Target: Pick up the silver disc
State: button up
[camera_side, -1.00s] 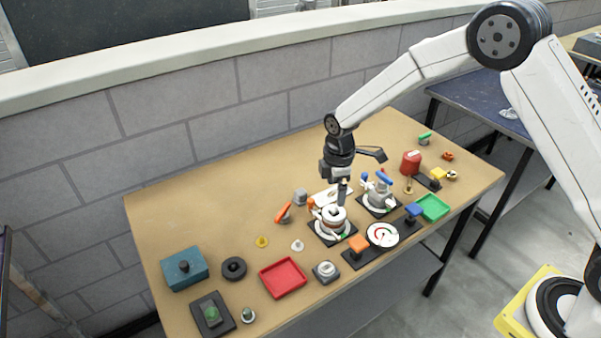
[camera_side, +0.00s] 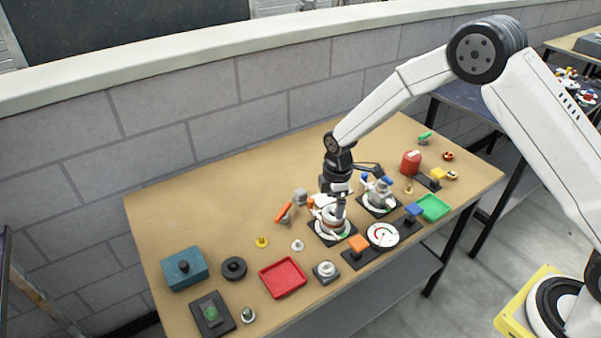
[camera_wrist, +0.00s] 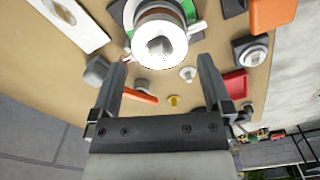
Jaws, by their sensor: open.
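My gripper (camera_side: 338,208) points down close over a round white-and-silver assembly (camera_side: 324,228) on a dark square base. In the wrist view its two fingers (camera_wrist: 162,69) are spread wide with nothing between them. A separate silver round piece (camera_side: 326,269) sits on a small dark block nearer the table's front edge. It also shows in the wrist view (camera_wrist: 256,54). I cannot tell for certain which of the two is the silver disc named.
A second round fixture (camera_side: 378,198) stands close to the right of my gripper. A white dial (camera_side: 382,234) and an orange block (camera_side: 358,244) are in front. A red tray (camera_side: 283,278) lies front left, and an orange-handled piece (camera_side: 284,212) left. The back left tabletop is clear.

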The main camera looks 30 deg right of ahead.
aim_at(334, 208)
jog(key=shift+f, duration=1.65)
jog(key=c, duration=1.1)
jog(key=shift+r, duration=0.15)
jog(key=shift+r, duration=0.35)
notch_tip(334, 208, up, 3)
jog(key=shift+s+f, duration=0.15)
jog(key=shift+f, duration=0.05)
jog(key=shift+s+d+r, duration=0.25)
jog(key=shift+s+r, duration=1.3)
jog(key=shift+s, duration=0.75)
jog(key=shift+s+d+r, duration=0.2)
jog(key=shift+s+r, duration=1.4)
jog(key=shift+s, duration=0.65)
jog(key=shift+s+d+r, duration=0.25)
jog(key=shift+s+r, duration=1.3)
jog(key=shift+s, duration=0.75)
